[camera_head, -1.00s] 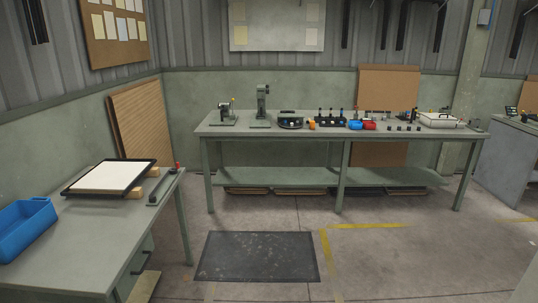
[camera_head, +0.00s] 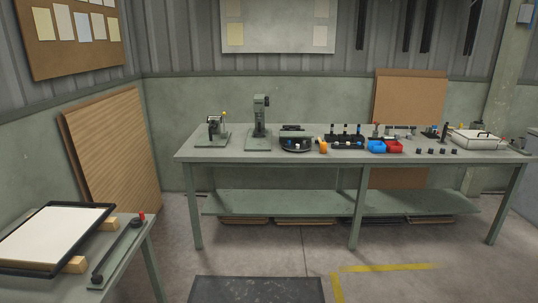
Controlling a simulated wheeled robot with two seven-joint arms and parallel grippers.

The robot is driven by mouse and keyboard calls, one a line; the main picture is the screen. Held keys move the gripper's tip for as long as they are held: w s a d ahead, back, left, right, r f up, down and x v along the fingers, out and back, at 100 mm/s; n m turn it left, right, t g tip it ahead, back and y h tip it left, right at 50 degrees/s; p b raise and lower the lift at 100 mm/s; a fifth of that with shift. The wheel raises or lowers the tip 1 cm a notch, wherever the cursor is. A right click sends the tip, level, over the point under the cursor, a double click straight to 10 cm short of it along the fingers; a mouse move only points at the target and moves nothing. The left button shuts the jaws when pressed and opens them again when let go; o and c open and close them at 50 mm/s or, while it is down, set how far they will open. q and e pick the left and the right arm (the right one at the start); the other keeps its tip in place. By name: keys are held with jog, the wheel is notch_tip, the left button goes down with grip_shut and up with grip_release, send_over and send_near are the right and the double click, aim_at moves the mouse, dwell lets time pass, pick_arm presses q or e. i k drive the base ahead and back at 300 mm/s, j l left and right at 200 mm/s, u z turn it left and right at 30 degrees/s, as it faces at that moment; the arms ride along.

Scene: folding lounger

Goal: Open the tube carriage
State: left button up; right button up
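I cannot tell for sure which item is the tube carriage. On the long green bench (camera_head: 270,156) along the back wall stand a small green device with a yellow knob (camera_head: 217,132), a taller green column device (camera_head: 260,123) and a dark round-based unit (camera_head: 296,139). To their right are a dark rack with several upright pieces (camera_head: 346,138) and a low fixture with a horizontal bar (camera_head: 396,131). All are small and distant, so their moving parts are unclear. Neither of my grippers is in view.
A nearer table at left holds a black-framed white panel (camera_head: 52,238) on wooden blocks and a bar with a red end (camera_head: 118,252).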

aim_at(259, 132)
jog(key=i+z, duration=0.15)
jog(key=i, duration=0.7)
jog(key=i+j+z, duration=0.2)
jog(key=i, duration=0.6)
jog(key=i+l, duration=0.15)
jog(key=i, duration=0.75)
jog(key=i+l+z, duration=0.1)
jog(key=i, duration=0.75)
